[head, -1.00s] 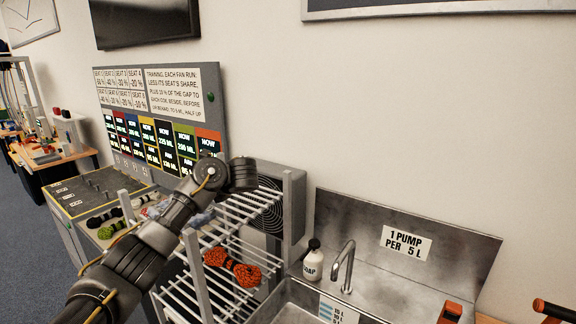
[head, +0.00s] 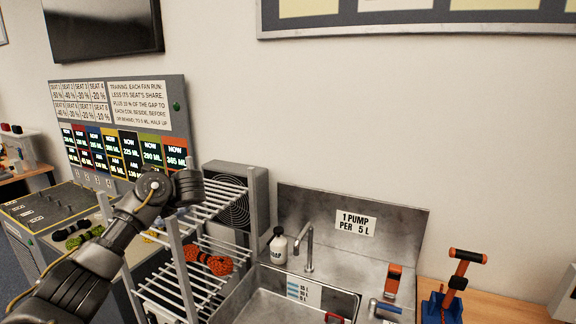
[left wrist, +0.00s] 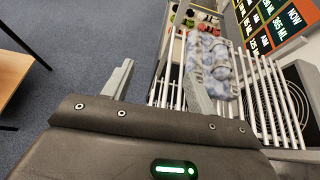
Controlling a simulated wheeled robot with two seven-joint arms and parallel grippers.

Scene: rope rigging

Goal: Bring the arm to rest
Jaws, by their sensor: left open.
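My left arm (head: 97,262) comes in from the lower left in the head view, bent, with its dark joint over the upper level of the white wire rack (head: 211,212). The fingers are hard to make out there. In the left wrist view my left gripper (left wrist: 158,82) is open, its two grey fingers apart with nothing between them. A pale blue rope bundle (left wrist: 209,60) lies on the rack bars just beyond the right finger; I cannot tell whether they touch. My right gripper is not in view.
An orange rope bundle (head: 208,263) lies on a lower rack level. A grey fan unit (head: 240,190) stands behind it. To the right are a soap bottle (head: 278,246), a steel sink (head: 262,284) and a blue-based tool with an orange post (head: 455,290). Dark and green bundles lie on the left bench.

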